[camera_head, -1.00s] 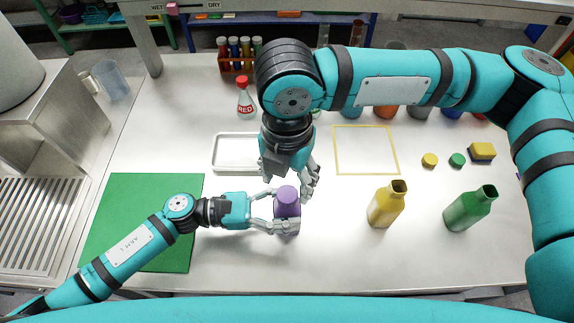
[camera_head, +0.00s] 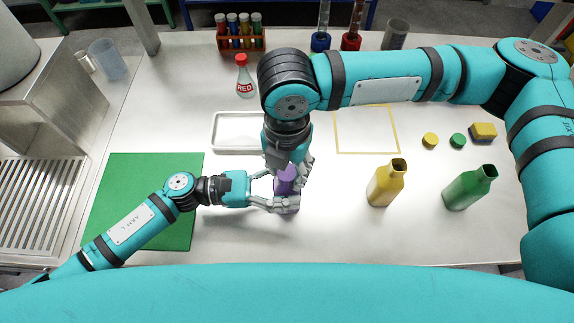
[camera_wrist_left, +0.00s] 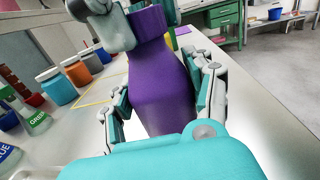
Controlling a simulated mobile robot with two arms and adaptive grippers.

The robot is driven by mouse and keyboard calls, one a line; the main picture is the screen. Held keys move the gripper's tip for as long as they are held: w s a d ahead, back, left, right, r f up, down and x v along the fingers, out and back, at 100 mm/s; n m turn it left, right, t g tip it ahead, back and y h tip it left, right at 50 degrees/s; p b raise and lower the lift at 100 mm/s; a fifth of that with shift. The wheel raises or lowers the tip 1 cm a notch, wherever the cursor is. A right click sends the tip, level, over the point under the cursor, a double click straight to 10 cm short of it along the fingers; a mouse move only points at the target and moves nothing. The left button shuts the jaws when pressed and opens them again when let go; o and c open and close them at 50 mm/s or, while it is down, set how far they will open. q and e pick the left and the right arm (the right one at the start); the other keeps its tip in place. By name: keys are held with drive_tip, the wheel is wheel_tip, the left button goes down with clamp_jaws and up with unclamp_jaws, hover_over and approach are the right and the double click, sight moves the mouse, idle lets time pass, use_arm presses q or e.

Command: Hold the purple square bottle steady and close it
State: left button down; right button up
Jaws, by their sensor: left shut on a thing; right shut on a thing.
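The purple square bottle (camera_head: 286,188) stands upright on the table in the middle of the head view. My left gripper (camera_head: 284,192) is shut on its body from the left. In the left wrist view the bottle (camera_wrist_left: 163,85) fills the space between the two fingers of my left gripper (camera_wrist_left: 165,92). My right gripper (camera_head: 290,170) comes from above and is shut at the bottle's top, around the purple cap. Its fingers also show in the left wrist view (camera_wrist_left: 108,25).
A yellow bottle (camera_head: 384,187) and a green bottle (camera_head: 468,189) stand open to the right. A white tray (camera_head: 215,132) and a yellow outline (camera_head: 338,130) lie behind. A green mat (camera_head: 130,190) lies left. A red-labelled flask (camera_head: 243,78) stands farther back.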

clamp_jaws()
drive_tip(key=m, duration=0.9)
drive_tip(key=shift+m, duration=0.4)
drive_tip(key=m, duration=0.4)
drive_tip(key=shift+m, duration=0.4)
drive_tip(key=o, duration=0.9)
unclamp_jaws()
drive_tip(key=shift+r, duration=2.25)
drive_tip(key=shift+c, duration=0.2)
